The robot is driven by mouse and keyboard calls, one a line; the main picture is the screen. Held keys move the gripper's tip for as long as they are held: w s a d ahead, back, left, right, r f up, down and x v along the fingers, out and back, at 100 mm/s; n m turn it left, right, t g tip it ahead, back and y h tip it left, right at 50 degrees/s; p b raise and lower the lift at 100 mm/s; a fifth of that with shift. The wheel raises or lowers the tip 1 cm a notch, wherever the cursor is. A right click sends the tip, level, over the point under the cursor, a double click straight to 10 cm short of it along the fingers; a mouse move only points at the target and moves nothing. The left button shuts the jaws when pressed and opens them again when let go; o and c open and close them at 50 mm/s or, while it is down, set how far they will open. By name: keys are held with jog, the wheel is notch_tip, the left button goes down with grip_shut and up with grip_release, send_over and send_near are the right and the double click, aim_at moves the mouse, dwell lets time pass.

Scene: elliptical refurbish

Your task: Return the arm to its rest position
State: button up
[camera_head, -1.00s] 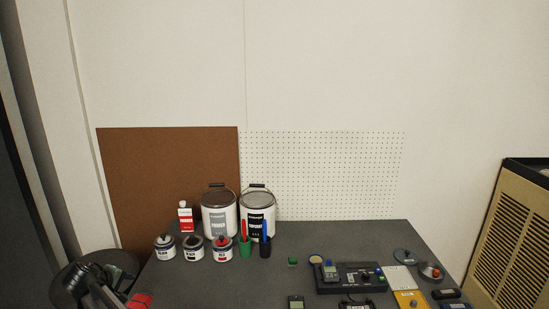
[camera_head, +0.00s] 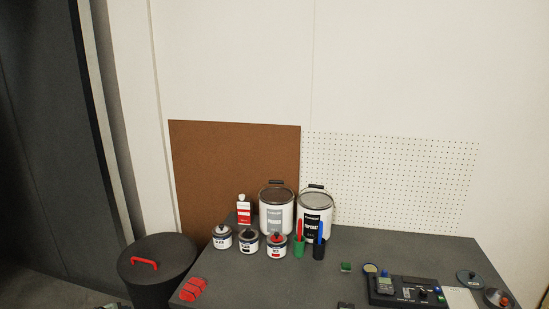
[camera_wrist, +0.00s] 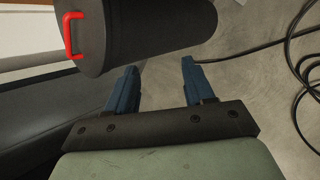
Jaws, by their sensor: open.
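My gripper (camera_wrist: 158,78) shows in the wrist view with its two blue fingers spread apart and nothing between them. It is over the floor, close to a dark round bin (camera_wrist: 150,30) with a red handle, which lies just beyond the fingertips in that view. In the head view no clear part of my gripper shows. The same bin (camera_head: 160,285) stands left of the workbench there.
The grey workbench (camera_head: 330,270) holds paint cans (camera_head: 277,210), small jars (camera_head: 222,238), a red object (camera_head: 193,288) at its left corner and electronic devices (camera_head: 405,291) at right. A black cable (camera_wrist: 290,60) lies on the floor.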

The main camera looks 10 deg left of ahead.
jog(key=w+d+f+m+g+h, duration=0.25)
jog(key=d+f, duration=0.45)
jog(key=d, duration=0.6)
jog(key=w+d+f+m+g+h, duration=0.1)
jog(key=w+d+f+m, duration=0.2)
jog(key=d+f, duration=0.7)
jog(key=w+d+f+m+g+h, duration=0.1)
jog(key=w+d+f+m, duration=0.3)
jog(key=d, duration=1.1)
jog(key=s+d+f+m+g, duration=0.25)
jog(key=s+d+f, duration=0.2)
jog(key=d, duration=0.55)
jog(key=s+d+f+m+g, duration=0.25)
jog(key=s+d, duration=0.25)
jog(key=d, duration=0.4)
jog(key=s+d+f+m+g, duration=0.1)
jog(key=s+d+f+m, duration=0.25)
jog(key=d, duration=0.65)
jog(key=s+d+m+g+y, duration=0.1)
jog(key=s+d+m, duration=0.3)
jog(key=s, duration=0.6)
jog(key=s+d+f+m+g+y, duration=0.1)
jog(key=s+d+m+g, duration=0.2)
jog(key=s+d, duration=0.3)
jog(key=s, duration=0.4)
jog(key=shift+s+d+f+m+g+y, duration=0.15)
jog(key=shift+s+d+m+g+y, duration=0.1)
jog(key=shift+m+g+y, duration=0.15)
